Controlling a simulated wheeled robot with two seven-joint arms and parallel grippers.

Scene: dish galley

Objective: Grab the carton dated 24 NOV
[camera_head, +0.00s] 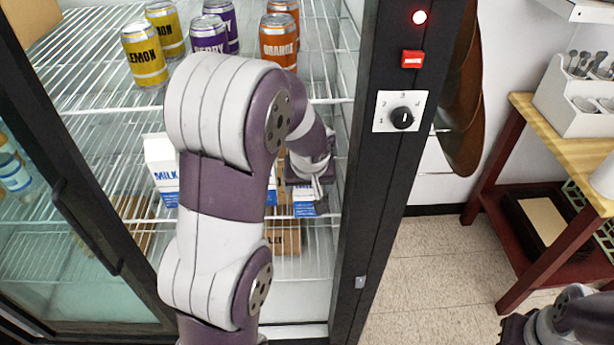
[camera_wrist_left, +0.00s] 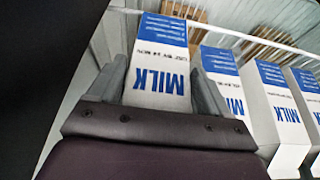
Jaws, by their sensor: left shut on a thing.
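My left gripper (camera_head: 315,172) reaches into the open fridge, over a lower wire shelf. In the left wrist view its two fingers (camera_wrist_left: 162,80) are shut on the sides of a blue and white milk carton (camera_wrist_left: 160,55). The carton appears upside down in that view; its small date line seems to read 24 NOV, though it is blurred. In the head view my arm and gripper partly hide the held carton (camera_head: 304,208). More milk cartons (camera_wrist_left: 232,80) stand in a row beside it, and one (camera_head: 162,165) shows left of my arm.
Lemon (camera_head: 145,55), berry (camera_head: 209,36) and orange (camera_head: 279,42) cans stand on the upper wire shelf (camera_head: 95,90). The fridge frame (camera_head: 372,190) is close on the right, and its door (camera_head: 70,200) is on the left. Cardboard boxes (camera_head: 285,238) sit below.

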